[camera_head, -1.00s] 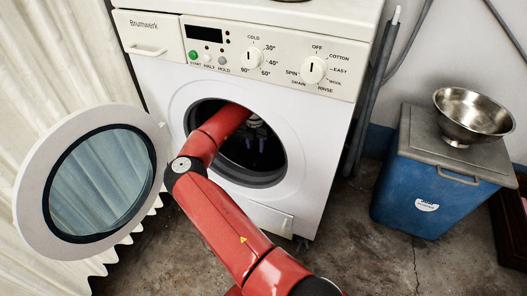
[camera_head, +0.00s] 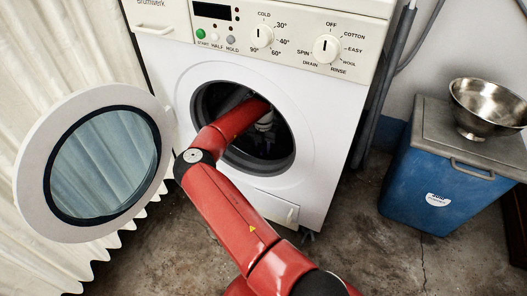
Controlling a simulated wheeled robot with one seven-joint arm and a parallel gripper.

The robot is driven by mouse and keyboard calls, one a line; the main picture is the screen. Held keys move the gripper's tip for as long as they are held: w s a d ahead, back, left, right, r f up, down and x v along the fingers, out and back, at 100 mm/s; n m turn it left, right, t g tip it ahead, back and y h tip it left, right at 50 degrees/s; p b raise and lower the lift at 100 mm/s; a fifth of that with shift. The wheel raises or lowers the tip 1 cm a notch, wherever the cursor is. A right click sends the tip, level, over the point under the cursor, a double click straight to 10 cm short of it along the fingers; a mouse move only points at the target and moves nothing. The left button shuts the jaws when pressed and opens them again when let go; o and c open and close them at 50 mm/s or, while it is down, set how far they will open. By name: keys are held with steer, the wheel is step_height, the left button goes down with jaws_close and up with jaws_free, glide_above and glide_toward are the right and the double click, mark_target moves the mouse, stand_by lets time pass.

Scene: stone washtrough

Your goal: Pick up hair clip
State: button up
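The hair clip is not visible in the head view. My red arm reaches through the round opening of a white washing machine (camera_head: 300,195), and its far end is inside the dark drum (camera_head: 272,143). A grey wrist part shows inside the drum, but the fingers of my gripper are hidden, so I cannot tell what is near them.
The machine's round glass door (camera_head: 103,165) stands open at the left, in front of a pale curtain (camera_head: 50,60). A blue bin (camera_head: 425,185) with a grey lid stands at the right and bears a metal bowl (camera_head: 490,103). Bare floor lies between machine and bin.

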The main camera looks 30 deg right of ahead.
jaws_close()
